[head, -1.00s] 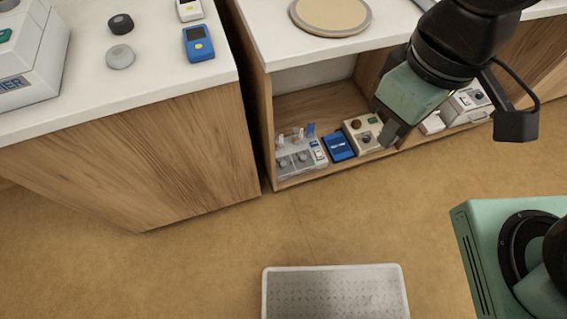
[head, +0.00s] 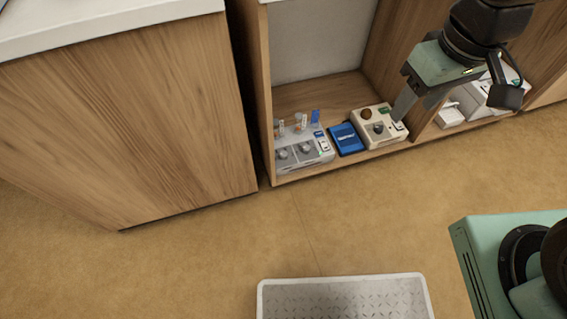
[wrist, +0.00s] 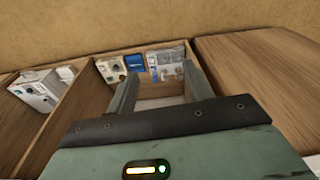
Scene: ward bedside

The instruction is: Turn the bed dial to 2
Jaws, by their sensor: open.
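A cream box (head: 372,133) with a dark grey dial (head: 378,127), a brown round knob and a green patch sits on the low shelf. A grey unit (head: 318,156) with two grey dials stands left of it. Both also show small in the wrist view, the cream box (wrist: 104,75) left of the grey unit (wrist: 165,62). I cannot read any markings, nor tell which dial is the bed dial. My gripper (head: 418,101) is open and empty, near the cream box's right side in the head picture. Its two fingers also show in the wrist view (wrist: 160,78), apart from the devices.
A blue box (head: 346,138) lies between the two units. White devices (head: 452,117) stand in the compartment to the right, past a wooden divider. A wooden cabinet (head: 130,130) stands at left. A grey tray (head: 265,300) is at the bottom. The floor between is clear.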

